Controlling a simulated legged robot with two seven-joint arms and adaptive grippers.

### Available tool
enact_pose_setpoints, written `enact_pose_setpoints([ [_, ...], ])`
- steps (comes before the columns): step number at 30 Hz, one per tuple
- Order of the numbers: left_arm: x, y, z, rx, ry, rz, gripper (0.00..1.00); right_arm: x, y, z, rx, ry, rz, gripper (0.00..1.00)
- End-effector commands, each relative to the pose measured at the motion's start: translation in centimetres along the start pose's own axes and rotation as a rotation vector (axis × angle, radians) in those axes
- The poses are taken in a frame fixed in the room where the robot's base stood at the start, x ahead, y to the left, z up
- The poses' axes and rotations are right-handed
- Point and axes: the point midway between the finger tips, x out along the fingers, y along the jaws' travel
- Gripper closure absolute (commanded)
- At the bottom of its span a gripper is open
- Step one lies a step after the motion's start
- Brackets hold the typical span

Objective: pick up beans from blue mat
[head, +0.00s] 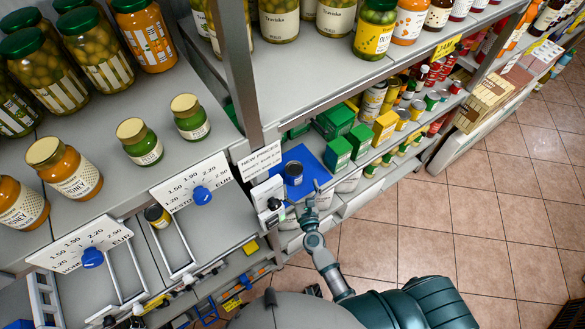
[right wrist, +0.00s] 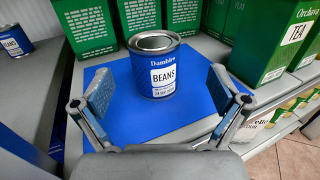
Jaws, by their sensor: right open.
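A blue can of beans (right wrist: 157,75) with a white label stands upright on the blue mat (right wrist: 196,98) in the right wrist view. In the head view the can (head: 293,174) stands on the same mat (head: 309,160) on a grey shelf. My right gripper (right wrist: 162,95) is open, its two padded fingers apart on either side of the can's near side. The fingers do not visibly touch the can. In the head view my right gripper (head: 295,203) is at the mat's near edge, small in the picture. My left gripper is not in view.
Green boxes (right wrist: 137,20) stand close behind the mat, and green tea boxes (right wrist: 275,40) stand to its right. Another beans can (right wrist: 15,41) stands at the far left. A grey shelf post (head: 240,70) rises left of the mat. Tiled floor (head: 470,220) lies open at right.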

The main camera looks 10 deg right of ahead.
Motion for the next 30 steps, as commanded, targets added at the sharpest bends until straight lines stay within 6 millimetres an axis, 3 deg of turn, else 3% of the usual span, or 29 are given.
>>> enact_pose_setpoints([
  [9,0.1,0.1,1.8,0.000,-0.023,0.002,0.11,4.4,0.0,-0.5,-0.004,0.000,0.001,0.02],
  [13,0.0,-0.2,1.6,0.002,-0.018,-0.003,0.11,6.3,-0.2,-0.6,-0.003,0.000,0.000,0.02],
  [22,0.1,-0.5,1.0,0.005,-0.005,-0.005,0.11,6.9,-0.2,-0.7,-0.001,0.001,0.000,0.02],
  [23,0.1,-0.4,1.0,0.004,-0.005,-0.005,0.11,6.9,-0.2,-0.7,-0.002,0.001,0.000,0.05],
  [30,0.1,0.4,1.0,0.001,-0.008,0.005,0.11,6.9,0.0,-0.7,-0.003,0.002,0.000,0.65],
])
